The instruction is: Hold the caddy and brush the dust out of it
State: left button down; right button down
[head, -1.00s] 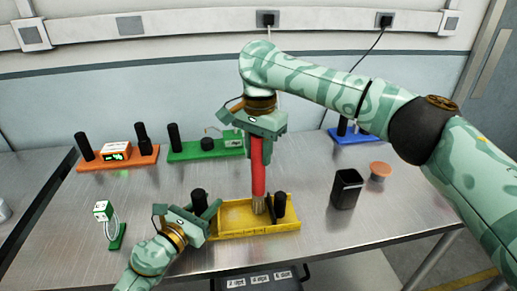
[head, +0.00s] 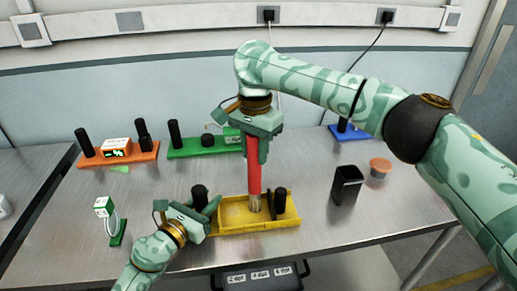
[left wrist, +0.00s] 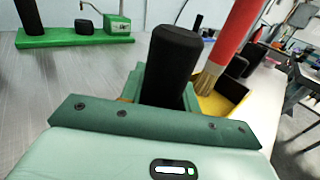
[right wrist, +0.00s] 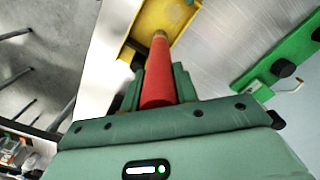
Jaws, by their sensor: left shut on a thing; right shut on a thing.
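The yellow caddy (head: 233,215) is a shallow tray on the table's front middle, with a black post (head: 199,192) at its left end and another (head: 280,200) near its right end. My left gripper (head: 201,208) is shut on the left post, which also shows upright in the left wrist view (left wrist: 172,60). My right gripper (head: 254,145) is shut on the red handle of a brush (head: 254,176), held nearly upright. Its tan bristles (head: 254,203) point down into the caddy's right half; I cannot tell whether they touch its floor. I cannot make out dust.
An orange caddy (head: 137,158), a green caddy (head: 180,154) and a blue one (head: 340,136) stand behind. A black cup (head: 346,185) and a round orange-topped item (head: 380,167) stand right. A small green stand (head: 117,240) with a white-green block is left of my left gripper.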

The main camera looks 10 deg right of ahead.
jog(key=shift+a, duration=3.7)
jog(key=shift+s+d+f, duration=0.1)
jog(key=shift+d, duration=3.15)
jog(key=s+a, duration=0.3)
jog(key=a, duration=0.3)
jog(key=shift+s+a, duration=0.15)
jog(key=shift+s, duration=0.1)
dwell(1.4)
